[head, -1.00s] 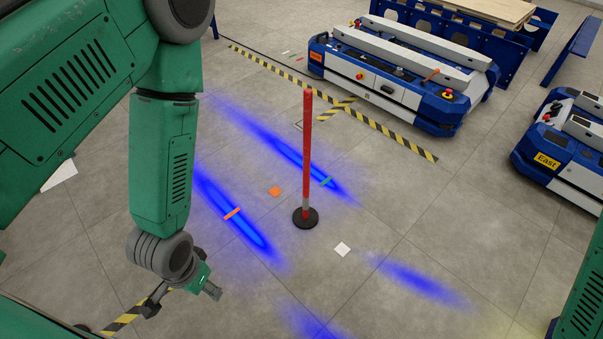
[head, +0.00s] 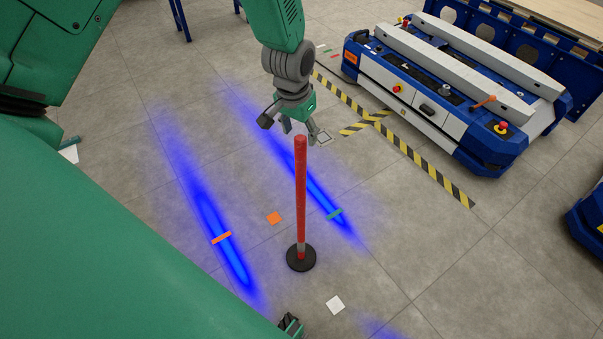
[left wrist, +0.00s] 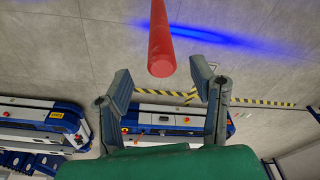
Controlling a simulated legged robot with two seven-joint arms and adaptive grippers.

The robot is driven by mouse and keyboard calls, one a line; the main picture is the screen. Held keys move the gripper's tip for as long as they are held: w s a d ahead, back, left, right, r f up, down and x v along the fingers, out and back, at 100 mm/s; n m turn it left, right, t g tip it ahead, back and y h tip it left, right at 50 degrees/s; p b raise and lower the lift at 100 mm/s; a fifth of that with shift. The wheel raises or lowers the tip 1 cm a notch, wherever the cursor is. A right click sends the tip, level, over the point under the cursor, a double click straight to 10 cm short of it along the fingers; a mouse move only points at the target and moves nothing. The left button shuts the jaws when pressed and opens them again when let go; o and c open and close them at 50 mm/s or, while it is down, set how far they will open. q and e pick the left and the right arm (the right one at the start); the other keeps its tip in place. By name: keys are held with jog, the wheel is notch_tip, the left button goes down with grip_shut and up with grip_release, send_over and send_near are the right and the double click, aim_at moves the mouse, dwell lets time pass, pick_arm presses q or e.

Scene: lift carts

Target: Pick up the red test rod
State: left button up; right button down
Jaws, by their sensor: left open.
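The red test rod (head: 300,195) stands upright in a round black base (head: 301,258) on the floor, with a pale band low down. My left gripper (head: 293,128) is above and around the rod's top in the head view, fingers apart. In the left wrist view the rod's red end (left wrist: 161,66) lies between the two spread fingertips (left wrist: 161,83) and slightly beyond them. No finger is seen touching it, and the exact depth gap is unclear.
A blue and white lift cart (head: 455,95) stands at the back right behind yellow-black floor tape (head: 405,148). Another blue cart (head: 587,215) is cut off at the right edge. Floor around the rod is clear.

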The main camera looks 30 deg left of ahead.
aim_at(301, 146)
pick_arm(q)
jog(key=shift+d+f, duration=0.1)
jog(key=shift+f, duration=0.4)
jog(key=f, duration=0.5)
jog(key=shift+w+a+b, duration=0.25)
jog(key=shift+w+b, duration=0.1)
jog(key=shift+b, duration=0.05)
grip_shut()
jog(key=shift+w+r, duration=0.1)
